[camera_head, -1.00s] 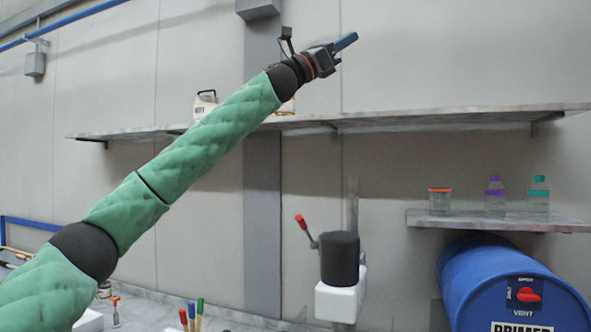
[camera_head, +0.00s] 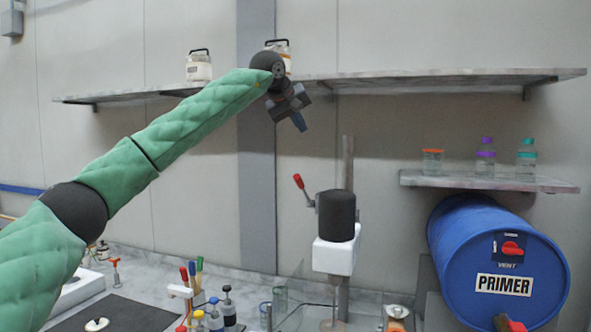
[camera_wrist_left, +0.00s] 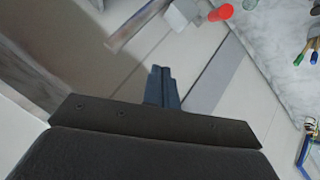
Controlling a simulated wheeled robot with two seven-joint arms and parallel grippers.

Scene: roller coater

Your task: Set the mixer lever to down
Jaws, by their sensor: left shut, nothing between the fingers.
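The mixer has a black cylinder (camera_head: 336,216) over a white block (camera_head: 335,253), on an upright post. Its lever (camera_head: 299,184), a thin dark rod with a red grip, is on the left side of the cylinder and points up and slightly left. My left gripper (camera_head: 300,124) points down, above the lever's red grip in the picture and apart from it. It is shut and empty; its closed blue-grey fingers show in the left wrist view (camera_wrist_left: 162,76). A red piece (camera_wrist_left: 221,12) shows at the top of that view; I cannot tell whether it is the lever grip.
A long wall shelf (camera_head: 420,82) with white containers runs behind my left arm. A lower shelf (camera_head: 490,183) holds jars. A blue primer drum (camera_head: 500,260) lies at right. Bottles and colored-handled tools (camera_head: 194,275) stand on the bench at lower left.

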